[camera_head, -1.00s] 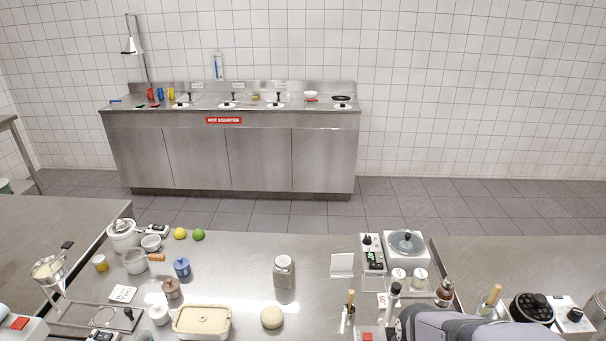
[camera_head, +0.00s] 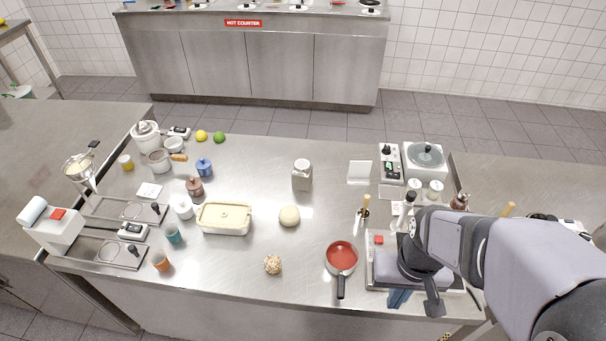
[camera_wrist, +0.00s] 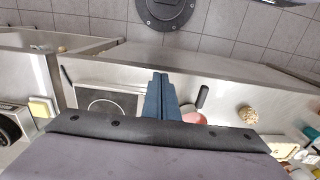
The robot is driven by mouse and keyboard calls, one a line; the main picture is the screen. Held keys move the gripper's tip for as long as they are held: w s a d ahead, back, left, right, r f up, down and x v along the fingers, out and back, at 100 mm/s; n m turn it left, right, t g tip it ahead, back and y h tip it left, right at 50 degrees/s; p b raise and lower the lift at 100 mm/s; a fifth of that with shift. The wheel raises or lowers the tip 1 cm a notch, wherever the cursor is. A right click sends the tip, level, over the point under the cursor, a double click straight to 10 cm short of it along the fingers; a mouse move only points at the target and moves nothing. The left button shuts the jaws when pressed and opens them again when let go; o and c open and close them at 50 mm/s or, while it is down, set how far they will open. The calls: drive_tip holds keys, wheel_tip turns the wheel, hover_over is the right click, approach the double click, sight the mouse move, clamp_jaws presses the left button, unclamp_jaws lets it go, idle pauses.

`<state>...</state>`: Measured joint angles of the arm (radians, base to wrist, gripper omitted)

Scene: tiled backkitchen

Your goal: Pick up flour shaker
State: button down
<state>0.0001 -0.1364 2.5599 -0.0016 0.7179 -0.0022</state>
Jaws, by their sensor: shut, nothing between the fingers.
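My gripper (camera_head: 398,299) is low at the right front edge of the counter, well to the right of and nearer than the shaker. Its blue fingers (camera_wrist: 161,98) are together in the wrist view, with nothing between them.
A red-filled pan (camera_head: 341,256) is left of my gripper. Bare counter surrounds the shaker.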

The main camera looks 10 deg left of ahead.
idle(0.3)
drive_tip(key=c, duration=0.8)
unclamp_jaws()
drive_tip(key=shift+c, duration=0.2)
drive_tip(key=t+b, duration=0.7)
drive_tip(key=t, duration=0.5)
approach(301, 177)
drive_tip(key=shift+m, duration=0.4)
drive_tip(key=x, duration=0.5)
drive_tip(key=shift+w, duration=0.1)
drive_tip(key=shift+w+a+f+t+h, duration=0.1)
drive_tip(key=shift+a+f+t+h, duration=0.15)
drive_tip(key=shift+t+h, duration=0.15)
drive_tip(key=shift+a+f+m+h, duration=0.15)
drive_tip(key=shift+f+m+h, duration=0.15)
drive_tip(key=shift+m+h, duration=0.25)
drive_tip(key=shift+t, duration=0.3)
